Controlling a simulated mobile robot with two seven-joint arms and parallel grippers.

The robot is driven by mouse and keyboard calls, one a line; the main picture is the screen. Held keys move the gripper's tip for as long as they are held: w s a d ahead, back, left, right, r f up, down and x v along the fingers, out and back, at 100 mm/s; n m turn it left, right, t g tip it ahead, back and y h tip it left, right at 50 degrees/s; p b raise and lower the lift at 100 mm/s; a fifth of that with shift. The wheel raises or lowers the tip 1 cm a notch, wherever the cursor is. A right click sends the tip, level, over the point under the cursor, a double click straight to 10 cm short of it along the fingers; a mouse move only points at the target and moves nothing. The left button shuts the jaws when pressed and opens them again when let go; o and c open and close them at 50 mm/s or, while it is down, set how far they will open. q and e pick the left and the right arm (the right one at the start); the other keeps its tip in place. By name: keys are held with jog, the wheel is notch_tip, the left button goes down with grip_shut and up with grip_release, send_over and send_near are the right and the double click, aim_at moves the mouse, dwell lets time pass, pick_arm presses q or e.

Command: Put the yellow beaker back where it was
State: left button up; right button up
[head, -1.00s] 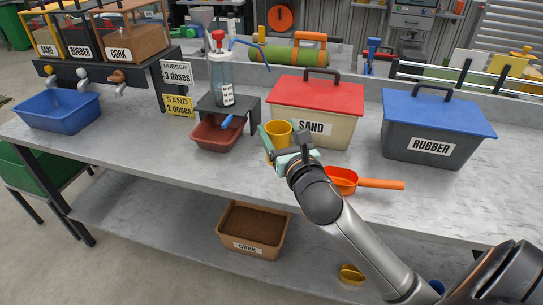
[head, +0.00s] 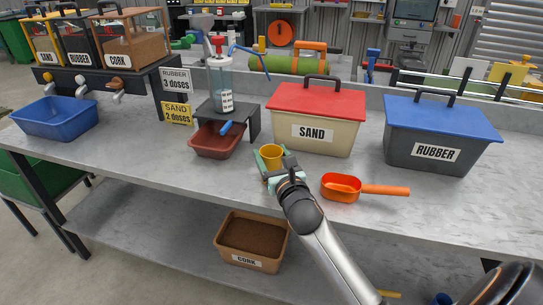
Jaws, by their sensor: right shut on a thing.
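The yellow beaker (head: 270,155) is upright, between the fingers of my right gripper (head: 268,166). That gripper is shut on it. The beaker is over the grey workbench (head: 150,150), in front of the sand box and to the right of the red-brown tray. I cannot tell if its base touches the bench, because the fingers hide its lower part. My left gripper is not in view.
An orange scoop (head: 342,187) lies right of my right gripper. Behind stand the sand box (head: 318,108), the rubber box (head: 440,130) and a dispenser stand (head: 235,115) over a red-brown tray (head: 215,146). Bare bench lies to the left, before the blue tray (head: 55,120).

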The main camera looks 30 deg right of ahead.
jog(key=o, duration=1.4)
jog(key=shift+f, duration=0.1)
jog(key=v, duration=1.2)
